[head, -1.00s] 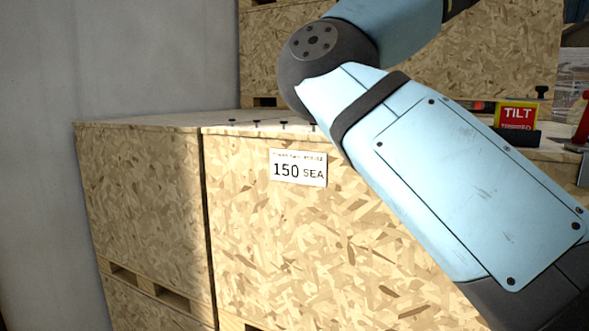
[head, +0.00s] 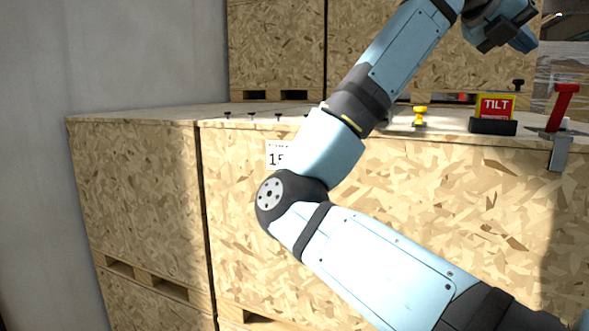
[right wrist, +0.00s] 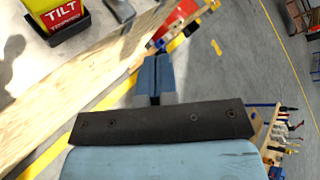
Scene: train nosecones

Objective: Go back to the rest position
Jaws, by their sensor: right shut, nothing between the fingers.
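My right gripper (head: 524,42) is at the upper right of the head view, above the crate top and clear of the things on it. In the right wrist view its two blue fingers (right wrist: 155,72) are together with nothing between them. My right arm crosses the middle of the head view, bent at the elbow in front of the crate. My left gripper is not in view.
A large wooden crate (head: 420,210) fills the front. On it are a yellow knob (head: 420,115), a TILT indicator (head: 494,112) and a red-handled clamp (head: 562,105). More crates (head: 275,50) stand behind. Open floor (right wrist: 235,65) shows in the right wrist view.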

